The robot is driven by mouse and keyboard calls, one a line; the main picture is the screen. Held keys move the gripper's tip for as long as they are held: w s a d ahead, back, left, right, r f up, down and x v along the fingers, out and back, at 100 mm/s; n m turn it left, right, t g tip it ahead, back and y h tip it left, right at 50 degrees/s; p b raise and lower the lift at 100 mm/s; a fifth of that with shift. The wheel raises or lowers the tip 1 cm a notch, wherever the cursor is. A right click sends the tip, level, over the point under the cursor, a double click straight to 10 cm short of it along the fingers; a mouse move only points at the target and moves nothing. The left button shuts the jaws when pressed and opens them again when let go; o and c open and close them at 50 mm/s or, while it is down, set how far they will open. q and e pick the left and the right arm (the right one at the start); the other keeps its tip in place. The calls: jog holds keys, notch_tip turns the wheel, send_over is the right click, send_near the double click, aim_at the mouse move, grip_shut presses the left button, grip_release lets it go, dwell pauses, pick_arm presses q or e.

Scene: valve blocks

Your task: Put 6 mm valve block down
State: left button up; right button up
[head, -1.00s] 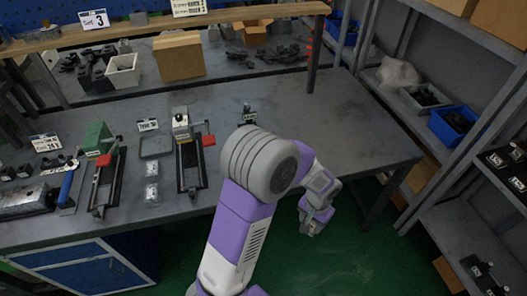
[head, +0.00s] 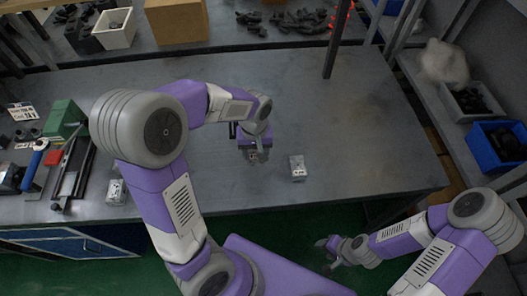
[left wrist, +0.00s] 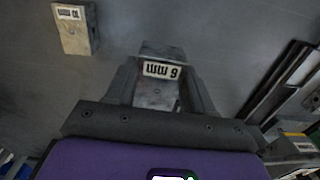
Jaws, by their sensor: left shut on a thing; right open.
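The 6 mm valve block (left wrist: 157,88) is a grey metal block with a white "6 mm" label, upside down in the left wrist view. My left gripper (head: 254,151) is shut on it, with a finger on each side, over the middle of the grey workbench (head: 345,130). I cannot tell whether the block touches the bench top. My right gripper (head: 330,247) is open and low, off the bench's front edge above the green floor.
Another block (head: 298,168) stands right of my left gripper; its label in the left wrist view (left wrist: 75,28) seems to read 10 mm. A small block (head: 116,191) and a green fixture (head: 65,118) are at left. The bench's right side is clear.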

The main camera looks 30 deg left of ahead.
pick_arm(q)
jog(key=shift+a+f, duration=0.2)
jog(key=shift+f, duration=0.2)
jog(key=shift+n, duration=0.3)
jog(key=f+b, duration=0.1)
jog(key=f, duration=0.1)
jog(key=f+b, duration=0.1)
jog(key=f, duration=0.1)
jog(key=shift+s+f, duration=0.2)
jog(key=shift+f, duration=0.15)
jog(key=shift+f+b, duration=0.55)
jog(key=shift+f, duration=1.35)
jog(key=shift+f, duration=0.1)
jog(key=o, duration=1.4)
jog(key=shift+c, duration=0.2)
notch_tip(320, 180, up, 12)
jog(key=p, duration=0.4)
